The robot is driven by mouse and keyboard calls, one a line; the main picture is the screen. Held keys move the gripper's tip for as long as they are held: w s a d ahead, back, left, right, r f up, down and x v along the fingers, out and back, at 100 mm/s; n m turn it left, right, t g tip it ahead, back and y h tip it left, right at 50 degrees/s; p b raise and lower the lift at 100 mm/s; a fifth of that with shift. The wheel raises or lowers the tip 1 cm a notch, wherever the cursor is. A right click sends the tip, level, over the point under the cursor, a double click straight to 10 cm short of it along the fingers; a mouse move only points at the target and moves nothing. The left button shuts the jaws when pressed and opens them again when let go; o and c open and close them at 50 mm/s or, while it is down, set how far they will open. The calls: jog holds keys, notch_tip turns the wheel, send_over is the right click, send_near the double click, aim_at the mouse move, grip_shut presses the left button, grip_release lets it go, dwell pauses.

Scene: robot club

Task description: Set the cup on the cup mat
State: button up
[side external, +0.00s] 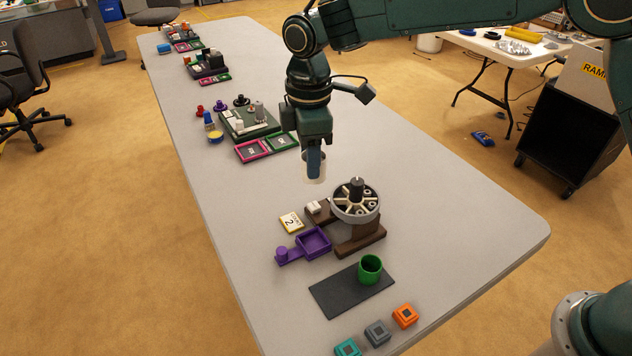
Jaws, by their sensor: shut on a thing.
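My gripper (314,158) hangs fingers-down above the table. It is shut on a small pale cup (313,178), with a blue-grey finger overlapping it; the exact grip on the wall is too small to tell. The cup looks upright and appears to be above the table, behind and left of the round carousel. A dark grey rectangular mat (335,293) lies flat nearer the camera. A green cup (370,270) stands upright on the mat's right part.
The carousel (357,202) on a brown base stands between my gripper and the mat. Pink and green trays (252,150) sit farther back. The table right of the carousel is clear.

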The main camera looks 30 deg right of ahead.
send_over(332, 294)
jog(key=shift+f, duration=0.15)
dwell(0.3)
jog(key=shift+f, duration=0.1)
notch_tip(332, 294, down, 16)
jog(key=shift+r, duration=0.2)
dwell(0.3)
jog(key=shift+f, duration=0.1)
jog(key=shift+f, duration=2)
jog(key=shift+f, duration=0.1)
jog(key=o, duration=1)
jog(key=shift+c, duration=0.2)
